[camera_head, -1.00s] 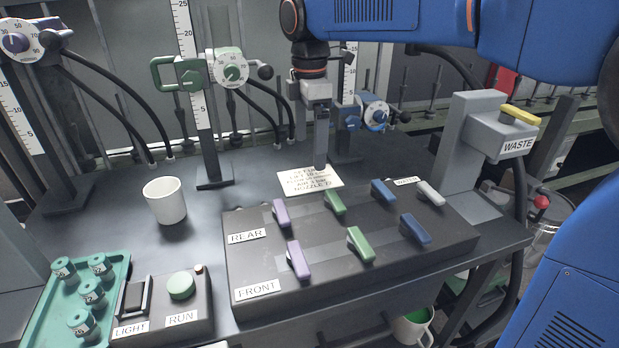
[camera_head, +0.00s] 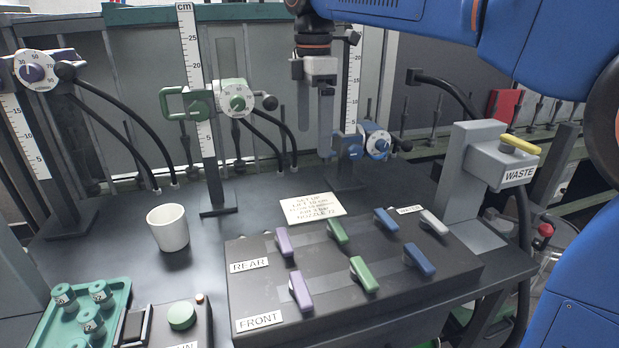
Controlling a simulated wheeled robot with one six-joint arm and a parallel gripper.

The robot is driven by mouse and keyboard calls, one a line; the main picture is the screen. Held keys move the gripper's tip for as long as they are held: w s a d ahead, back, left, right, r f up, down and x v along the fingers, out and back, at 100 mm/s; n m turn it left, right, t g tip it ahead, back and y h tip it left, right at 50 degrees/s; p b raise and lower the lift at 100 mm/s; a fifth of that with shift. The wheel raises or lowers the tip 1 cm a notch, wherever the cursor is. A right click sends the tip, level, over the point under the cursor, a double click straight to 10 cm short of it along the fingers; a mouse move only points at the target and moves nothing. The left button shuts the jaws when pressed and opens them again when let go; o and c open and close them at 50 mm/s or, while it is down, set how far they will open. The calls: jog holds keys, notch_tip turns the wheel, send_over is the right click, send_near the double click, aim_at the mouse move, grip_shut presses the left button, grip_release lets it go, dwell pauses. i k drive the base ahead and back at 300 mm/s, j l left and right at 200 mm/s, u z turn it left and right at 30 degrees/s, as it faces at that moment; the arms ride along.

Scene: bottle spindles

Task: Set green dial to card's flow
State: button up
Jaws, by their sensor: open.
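The green dial (camera_head: 237,102) is a white round scale with a green centre knob, on a green carriage (camera_head: 187,105) on the vertical cm ruler post (camera_head: 200,80). A black ball handle sticks out to its right. The instruction card (camera_head: 312,208) lies flat on the bench behind the lever block; its text is too small to read surely. My gripper (camera_head: 318,145) hangs to the right of the green dial, fingers pointing down, above and behind the card. It is open, holds nothing and is apart from the dial.
A purple dial (camera_head: 35,70) stands left and a blue dial (camera_head: 377,144) right, close to my gripper. A lever block (camera_head: 330,275) with purple, green, blue and grey levers fills the front. A white cup (camera_head: 168,228) stands left. Black hoses (camera_head: 275,138) hang below the green dial.

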aim_at(237, 102)
jog(key=k, duration=1)
